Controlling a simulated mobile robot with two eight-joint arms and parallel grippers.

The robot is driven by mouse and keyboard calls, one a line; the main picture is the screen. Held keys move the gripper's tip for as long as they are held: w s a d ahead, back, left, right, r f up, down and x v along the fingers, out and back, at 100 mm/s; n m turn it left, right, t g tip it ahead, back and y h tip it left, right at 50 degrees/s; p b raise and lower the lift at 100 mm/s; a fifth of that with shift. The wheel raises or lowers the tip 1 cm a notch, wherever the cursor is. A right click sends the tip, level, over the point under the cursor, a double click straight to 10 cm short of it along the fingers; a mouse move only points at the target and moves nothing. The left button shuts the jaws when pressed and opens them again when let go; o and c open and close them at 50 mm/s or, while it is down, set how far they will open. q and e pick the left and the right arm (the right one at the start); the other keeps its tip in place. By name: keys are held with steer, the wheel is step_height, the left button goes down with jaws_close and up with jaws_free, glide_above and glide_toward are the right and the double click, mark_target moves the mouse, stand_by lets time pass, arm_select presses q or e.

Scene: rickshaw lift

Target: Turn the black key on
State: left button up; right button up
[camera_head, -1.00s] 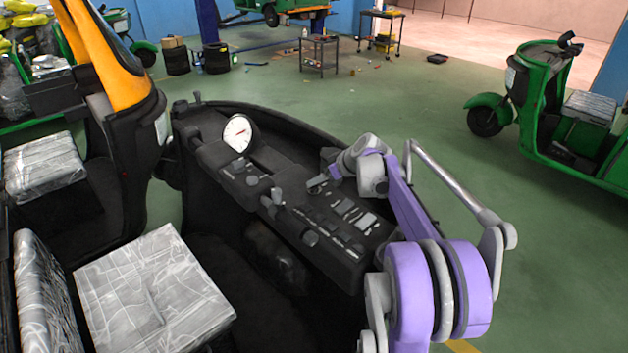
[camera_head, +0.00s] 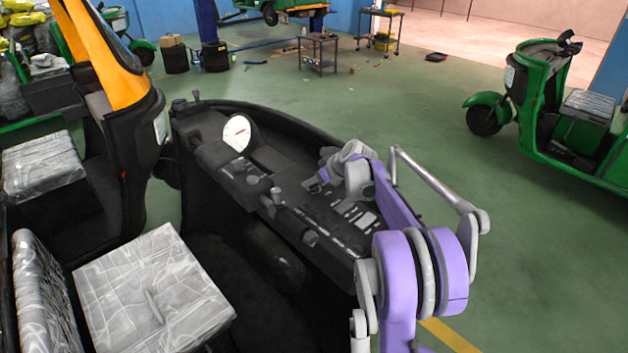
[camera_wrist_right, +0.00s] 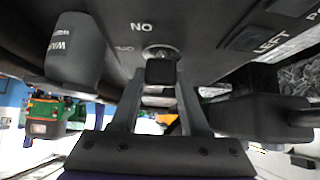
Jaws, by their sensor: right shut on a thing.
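The black key (camera_wrist_right: 160,72) sits in a round metal lock on the dark dashboard (camera_head: 265,160). My right gripper (camera_wrist_right: 161,84) is shut on the key, with one finger on each side of it in the right wrist view. In the head view my right gripper (camera_head: 314,184) is at the middle of the dashboard, where my own wrist and its small size hide the key. A pale "ON" label shows upside down beside the lock, with a fainter label near it. I cannot tell the key's exact angle. My left gripper is not in view.
A white dial (camera_head: 236,133) with a red needle stands left of my right gripper. Knobs and levers (camera_head: 268,195) and rows of switches (camera_head: 352,212) surround the key. A grey knob (camera_wrist_right: 76,50) is close to the fingers. A plastic-wrapped seat (camera_head: 150,285) is at lower left.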

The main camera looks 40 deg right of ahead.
jaws_close()
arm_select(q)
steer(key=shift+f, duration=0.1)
arm_select(e)
steer(key=m+h+b, duration=0.1)
steer(key=m+h, duration=0.2)
steer(key=shift+a+f+m, duration=0.1)
steer(key=shift+m, duration=0.2)
steer(key=m+g+h, duration=0.1)
steer(key=m, duration=0.1)
steer(key=shift+m+h+b, duration=0.4)
steer(key=m+g+h, duration=0.1)
steer(key=m, duration=0.1)
steer(key=shift+m+h, duration=0.3)
steer(key=shift+h, duration=0.1)
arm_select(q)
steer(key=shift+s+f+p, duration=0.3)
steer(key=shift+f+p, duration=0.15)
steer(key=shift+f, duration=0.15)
arm_select(e)
steer(key=shift+m+g+h, duration=0.7)
steer(key=shift+m+g, duration=0.2)
steer(key=shift+m, duration=0.5)
